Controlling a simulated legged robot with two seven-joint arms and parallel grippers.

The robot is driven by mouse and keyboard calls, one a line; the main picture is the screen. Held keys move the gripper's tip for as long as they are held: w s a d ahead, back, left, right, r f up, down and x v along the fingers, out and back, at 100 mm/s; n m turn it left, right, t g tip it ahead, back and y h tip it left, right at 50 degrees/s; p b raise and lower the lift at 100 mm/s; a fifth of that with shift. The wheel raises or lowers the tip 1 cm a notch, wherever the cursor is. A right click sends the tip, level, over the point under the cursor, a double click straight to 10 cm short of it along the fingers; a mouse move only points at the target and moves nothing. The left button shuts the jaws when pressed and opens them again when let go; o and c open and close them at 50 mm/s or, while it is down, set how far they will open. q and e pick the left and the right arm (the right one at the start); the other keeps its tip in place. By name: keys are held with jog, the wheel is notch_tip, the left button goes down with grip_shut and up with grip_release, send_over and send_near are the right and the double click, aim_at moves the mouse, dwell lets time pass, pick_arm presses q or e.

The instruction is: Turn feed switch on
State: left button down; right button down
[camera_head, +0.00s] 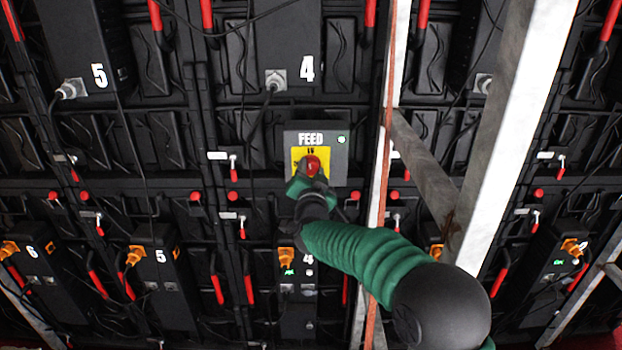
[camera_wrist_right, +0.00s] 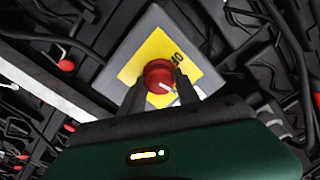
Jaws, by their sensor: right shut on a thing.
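The feed switch is a red round knob (camera_head: 312,165) on a yellow plate, on a grey box (camera_head: 334,140) labelled FEED. A small green-white light (camera_head: 341,139) shows at the box's upper right. My right gripper (camera_head: 310,178) reaches up to the knob from below. In the right wrist view the two dark fingers of my right gripper (camera_wrist_right: 159,88) stand on either side of the red knob (camera_wrist_right: 158,75) and are shut on it. A pale pointer mark shows on the knob. The yellow plate (camera_wrist_right: 150,52) carries partly hidden lettering. My left gripper is not in view.
Black video-wall panels with red handles and hanging cables surround the box. A metal beam (camera_head: 510,130) slopes down on the right, close to my right arm. Numbered power boxes, such as the one marked 5 (camera_head: 160,285), sit below.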

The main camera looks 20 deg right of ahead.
jog(key=shift+a+f+m+b, duration=0.15)
jog(key=shift+f+m+b, duration=0.3)
jog(key=shift+m+b, duration=0.4)
jog(key=shift+m, duration=0.35)
jog(key=c, duration=1.2)
grip_release()
jog(key=shift+c, duration=0.2)
jog(key=o, duration=0.4)
jog(key=shift+w+r, duration=0.1)
jog(key=shift+w, duration=0.05)
jog(key=shift+c, duration=0.2)
jog(key=shift+r, duration=0.1)
jog(key=shift+r, duration=0.1)
jog(key=v, duration=1.6)
jog(key=shift+s+b, duration=0.3)
jog(key=shift+s, duration=0.1)
